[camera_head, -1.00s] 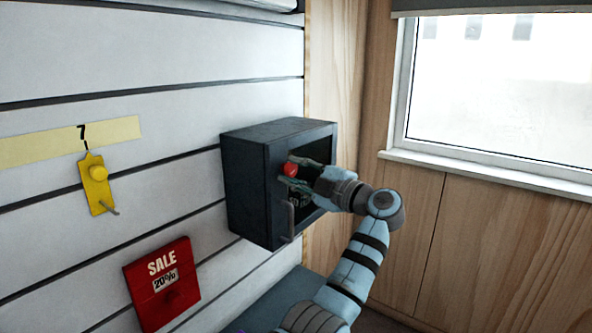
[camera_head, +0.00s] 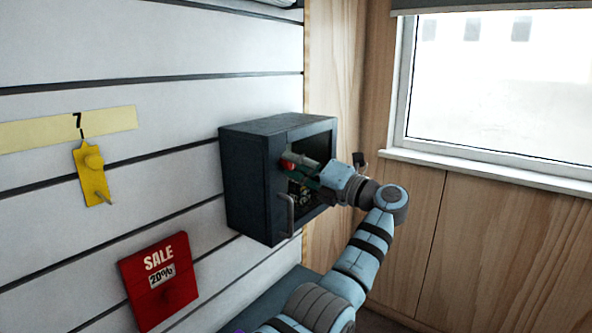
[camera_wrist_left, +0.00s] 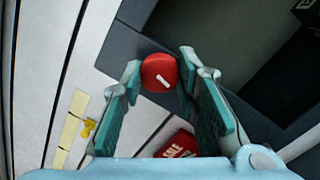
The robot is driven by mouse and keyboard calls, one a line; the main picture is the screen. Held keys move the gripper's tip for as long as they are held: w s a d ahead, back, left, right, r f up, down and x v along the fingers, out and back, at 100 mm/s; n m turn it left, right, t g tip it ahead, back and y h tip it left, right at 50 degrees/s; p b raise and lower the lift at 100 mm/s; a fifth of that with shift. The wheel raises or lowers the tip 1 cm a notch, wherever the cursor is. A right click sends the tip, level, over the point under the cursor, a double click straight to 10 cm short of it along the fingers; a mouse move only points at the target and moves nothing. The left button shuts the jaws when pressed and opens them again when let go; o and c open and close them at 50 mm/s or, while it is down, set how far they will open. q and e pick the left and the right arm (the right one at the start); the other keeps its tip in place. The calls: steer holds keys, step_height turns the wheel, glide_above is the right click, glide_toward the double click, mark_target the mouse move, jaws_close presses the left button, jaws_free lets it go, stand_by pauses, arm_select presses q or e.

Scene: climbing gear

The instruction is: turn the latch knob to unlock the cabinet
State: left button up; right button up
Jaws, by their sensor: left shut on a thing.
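The dark grey cabinet (camera_head: 248,185) is fixed to the slatted wall, its front facing right. A red round latch knob (camera_head: 287,164) sits on the front frame, near the upper left. In the left wrist view the knob (camera_wrist_left: 156,72) shows a short white mark, which slants in the picture. My left gripper (camera_head: 293,167) has its fingertips on either side of the knob and is shut on it. The fingers and wrist hide part of the cabinet's dark front. My right gripper is not in view.
A bar handle (camera_head: 290,215) stands out on the cabinet front below the knob. A red sale sign (camera_head: 158,282) and a yellow tag with a peg (camera_head: 92,175) are on the wall at left. A window (camera_head: 490,90) is at right.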

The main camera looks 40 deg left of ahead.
arm_select(q)
steer(key=shift+n, duration=1.3)
steer(key=o, duration=1.2)
steer(key=shift+c, duration=0.2)
steer(key=shift+d, duration=0.1)
steer(key=d+f, duration=0.1)
steer(key=d, duration=0.6)
steer(key=shift+w, duration=0.1)
steer(key=shift+d, duration=0.1)
